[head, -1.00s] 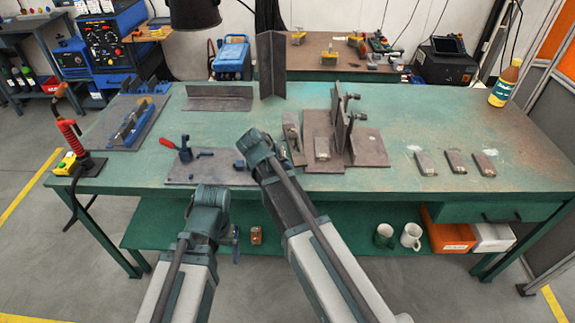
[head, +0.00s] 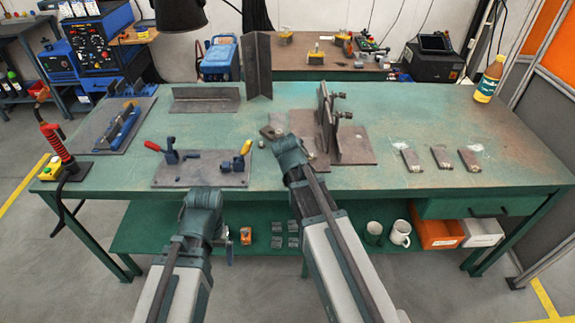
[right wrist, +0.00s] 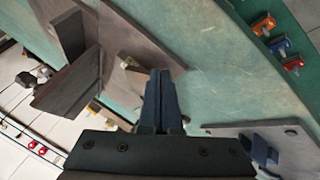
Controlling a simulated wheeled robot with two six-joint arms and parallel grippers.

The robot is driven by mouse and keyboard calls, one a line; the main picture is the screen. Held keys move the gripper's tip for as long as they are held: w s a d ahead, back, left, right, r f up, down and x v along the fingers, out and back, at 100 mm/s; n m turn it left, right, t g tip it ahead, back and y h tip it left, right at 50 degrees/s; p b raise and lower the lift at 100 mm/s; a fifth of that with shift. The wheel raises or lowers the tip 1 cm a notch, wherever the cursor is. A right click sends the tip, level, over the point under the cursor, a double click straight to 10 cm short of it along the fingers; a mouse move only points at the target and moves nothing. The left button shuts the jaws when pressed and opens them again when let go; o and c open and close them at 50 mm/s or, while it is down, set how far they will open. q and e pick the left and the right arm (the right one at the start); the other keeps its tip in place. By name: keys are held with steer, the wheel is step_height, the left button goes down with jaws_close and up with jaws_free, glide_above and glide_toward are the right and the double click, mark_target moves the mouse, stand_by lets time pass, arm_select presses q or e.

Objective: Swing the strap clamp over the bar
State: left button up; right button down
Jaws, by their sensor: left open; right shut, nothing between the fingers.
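A dark plate (head: 195,180) lies at the table's front. Blue clamp parts stand on it: a post with a red handle (head: 152,146) at the left, and one with a yellow end (head: 245,148) at the right. I cannot tell for sure which part is the strap or the bar. My right gripper (right wrist: 160,75) is shut and empty in the right wrist view, with a blue clamp part (right wrist: 260,152) to its lower right. In the head view my right arm hides its fingers.
Upright dark plates (head: 328,115) on a base stand just right of my right arm. Several small blocks (head: 410,158) lie on the right of the green table (head: 420,120). A blue fixture (head: 125,128) is at the left, angle pieces (head: 205,100) behind. The shelf below holds mugs (head: 400,233).

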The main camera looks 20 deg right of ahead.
steer(key=shift+w+d, duration=0.2)
steer(key=shift+d, duration=0.5)
steer(key=shift+w+d, duration=0.2)
steer(key=shift+d, duration=0.5)
steer(key=shift+w+d, duration=0.2)
steer(key=shift+d, duration=0.5)
